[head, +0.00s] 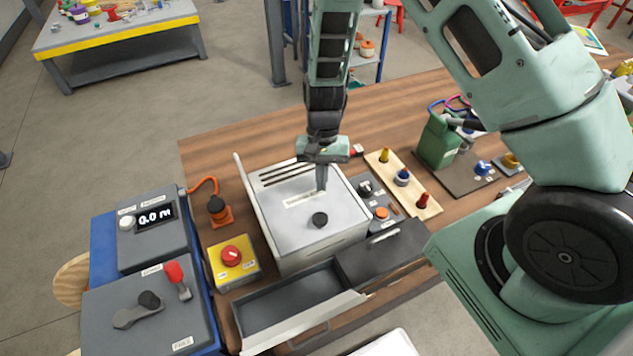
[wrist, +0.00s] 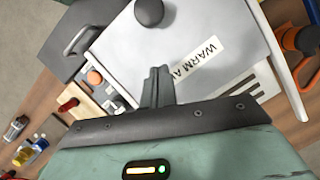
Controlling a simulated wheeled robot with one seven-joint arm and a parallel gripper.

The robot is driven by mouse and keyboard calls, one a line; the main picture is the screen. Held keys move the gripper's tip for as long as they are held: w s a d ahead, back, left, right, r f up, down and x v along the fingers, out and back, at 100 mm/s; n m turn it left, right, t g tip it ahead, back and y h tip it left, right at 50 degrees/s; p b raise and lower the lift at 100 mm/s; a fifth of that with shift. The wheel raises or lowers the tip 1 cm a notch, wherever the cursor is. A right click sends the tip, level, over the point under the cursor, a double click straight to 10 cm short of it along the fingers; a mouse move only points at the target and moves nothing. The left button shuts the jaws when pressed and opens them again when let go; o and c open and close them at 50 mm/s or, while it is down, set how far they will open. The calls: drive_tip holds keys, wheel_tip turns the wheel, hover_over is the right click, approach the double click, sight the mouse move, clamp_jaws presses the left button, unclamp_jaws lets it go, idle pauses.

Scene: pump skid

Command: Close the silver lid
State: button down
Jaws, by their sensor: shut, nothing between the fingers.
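A silver-grey box (head: 345,215) stands on the wooden bench. Its flat top carries a black knob (head: 319,219), a printed label and dark slots at the back. In the wrist view the label reads "WARM A" before it is cut off, and the knob (wrist: 149,12) is at the top edge. A thin pale panel (head: 256,207) runs upright along the box's left side, seen nearly edge-on; it also shows in the wrist view (wrist: 282,62). I cannot tell which piece is the lid. My gripper (head: 322,187) points down over the box top, shut and empty; whether it touches is unclear.
An open grey drawer (head: 290,296) juts out in front. A yellow box with a red button (head: 232,256) and an orange-based device (head: 218,210) sit left. A peg board (head: 402,184) and a green can (head: 438,140) stand right. Bare wood lies behind the box.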

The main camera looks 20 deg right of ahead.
drive_tip(key=b+v, duration=0.2)
drive_tip(key=v, duration=0.7)
